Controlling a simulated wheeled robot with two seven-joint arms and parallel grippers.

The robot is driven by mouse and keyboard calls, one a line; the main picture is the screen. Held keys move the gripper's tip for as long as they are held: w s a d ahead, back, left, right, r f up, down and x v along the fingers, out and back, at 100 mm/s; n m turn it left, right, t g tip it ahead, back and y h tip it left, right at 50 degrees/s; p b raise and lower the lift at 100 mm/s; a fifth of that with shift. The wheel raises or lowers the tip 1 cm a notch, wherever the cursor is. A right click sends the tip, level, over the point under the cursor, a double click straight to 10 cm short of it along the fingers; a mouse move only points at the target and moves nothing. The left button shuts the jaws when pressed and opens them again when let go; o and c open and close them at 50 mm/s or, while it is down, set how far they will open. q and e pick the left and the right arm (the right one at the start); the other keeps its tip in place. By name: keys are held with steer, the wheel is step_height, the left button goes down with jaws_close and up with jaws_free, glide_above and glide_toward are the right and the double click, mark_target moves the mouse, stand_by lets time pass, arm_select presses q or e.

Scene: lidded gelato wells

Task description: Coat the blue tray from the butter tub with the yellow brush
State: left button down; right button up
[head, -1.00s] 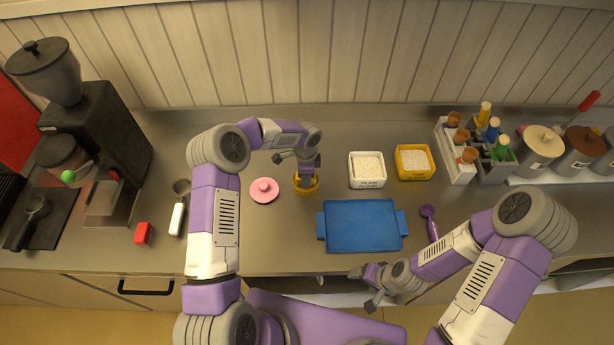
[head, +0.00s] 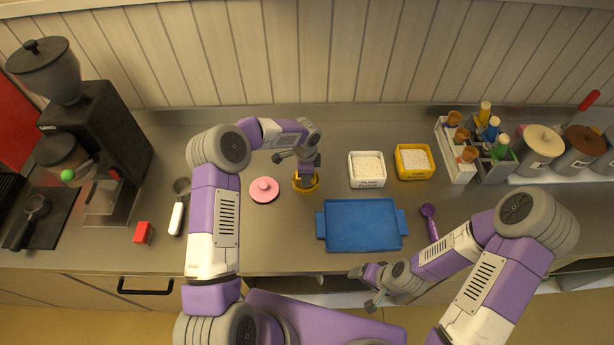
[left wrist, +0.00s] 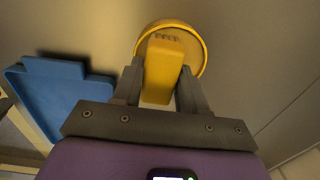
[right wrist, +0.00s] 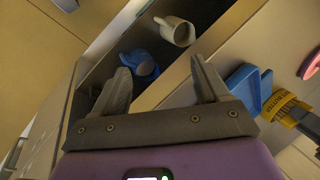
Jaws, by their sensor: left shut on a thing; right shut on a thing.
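My left gripper (head: 305,172) is shut on the yellow brush (left wrist: 163,65). The brush stands in the round yellow butter tub (head: 306,188), whose rim shows around it in the left wrist view (left wrist: 204,48). The bristle end is hidden. The blue tray (head: 362,226) lies flat to the right of the tub; it also shows in the left wrist view (left wrist: 55,95). My right gripper (head: 365,290) is low at the counter's front edge. Its fingers look apart in the right wrist view (right wrist: 160,75), and I cannot make out anything between them.
A pink lid (head: 264,190) lies left of the tub. White (head: 367,183) and yellow (head: 430,172) containers stand behind the tray. A purple scoop (head: 429,214) lies right of the tray. A white mug (right wrist: 176,31) and blue mug (right wrist: 140,64) sit in an open space below the counter.

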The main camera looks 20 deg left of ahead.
arm_select(q)
steer(key=shift+f, duration=0.5)
arm_select(e)
steer(key=shift+s+d+f+g, duration=0.1)
steer(key=shift+s+f+g, duration=0.1)
steer(key=shift+f, duration=0.5)
steer(key=shift+s+d+f+g, duration=0.1)
steer(key=shift+s+f, duration=0.05)
steer(key=shift+f, duration=0.5)
arm_select(q)
steer(key=shift+w+a+f, duration=0.1)
steer(key=shift+a, duration=0.05)
steer(key=shift+w+a+f, duration=0.45)
steer(key=shift+w, duration=0.1)
steer(key=shift+w+a+f, duration=0.15)
steer(key=shift+w+f, duration=0.05)
steer(key=shift+w, duration=0.05)
steer(key=shift+s+d+r, duration=0.35)
steer(key=shift+s, duration=0.05)
steer(key=shift+w+r+p, duration=0.15)
steer(key=shift+r+p, duration=0.25)
steer(key=shift+w+r+p, duration=0.1)
steer(key=shift+r+p, duration=1.45)
steer(key=shift+r, duration=1.8)
arm_select(e)
steer(key=r, duration=0.1)
steer(key=w+a+r, duration=0.1)
steer(key=r, duration=0.1)
steer(key=shift+w+r, duration=0.2)
